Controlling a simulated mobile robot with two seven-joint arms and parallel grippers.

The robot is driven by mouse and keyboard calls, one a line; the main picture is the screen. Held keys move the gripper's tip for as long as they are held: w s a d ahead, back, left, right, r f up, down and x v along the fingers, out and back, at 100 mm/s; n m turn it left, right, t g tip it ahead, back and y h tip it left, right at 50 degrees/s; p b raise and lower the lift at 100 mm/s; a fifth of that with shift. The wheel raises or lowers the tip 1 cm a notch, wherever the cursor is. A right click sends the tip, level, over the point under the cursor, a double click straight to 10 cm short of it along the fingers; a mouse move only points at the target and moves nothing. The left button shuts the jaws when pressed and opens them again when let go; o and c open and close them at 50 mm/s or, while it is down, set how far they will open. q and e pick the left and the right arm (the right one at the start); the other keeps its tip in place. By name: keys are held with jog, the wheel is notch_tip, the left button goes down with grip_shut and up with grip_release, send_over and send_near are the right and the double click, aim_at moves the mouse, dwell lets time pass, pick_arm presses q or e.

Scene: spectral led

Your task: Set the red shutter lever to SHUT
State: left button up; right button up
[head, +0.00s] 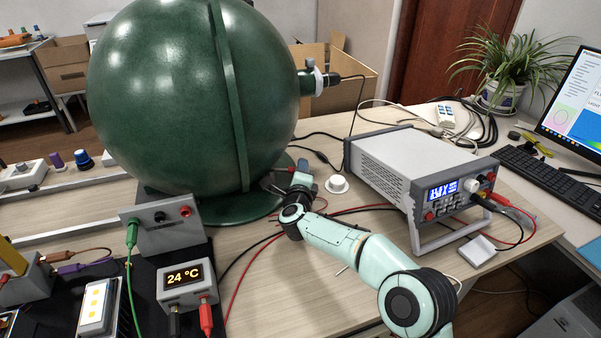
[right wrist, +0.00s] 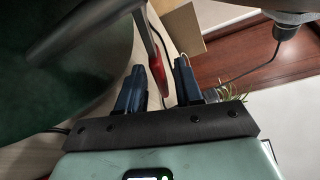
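The big green sphere (head: 180,90) stands on a round base at the upper left of the head view. The red shutter lever (right wrist: 157,65) shows in the right wrist view as a narrow red bar beside the sphere. My right gripper (right wrist: 160,66) is open, its two dark blue fingers apart. The red bar runs in the gap between them, closer to the left finger; I cannot tell if they touch. In the head view my right gripper (head: 299,172) is small and partly hidden at the sphere's lower right. No SHUT marking is readable. My left gripper is out of view.
A grey power supply (head: 395,165) with cables stands right of my right arm. A white round knob-like part (head: 337,184) lies on the table near my gripper. A 24 °C display box (head: 187,284) and a grey terminal box (head: 160,226) stand at the lower left.

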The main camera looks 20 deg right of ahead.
jog(key=shift+s, duration=0.1)
pick_arm(q)
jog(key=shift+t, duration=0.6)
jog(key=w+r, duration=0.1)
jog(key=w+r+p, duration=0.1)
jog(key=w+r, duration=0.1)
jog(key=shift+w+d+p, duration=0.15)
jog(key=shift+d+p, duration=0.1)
jog(key=shift+p, duration=0.1)
pick_arm(e)
jog(key=v, duration=1.3)
jog(key=shift+s+a, duration=0.1)
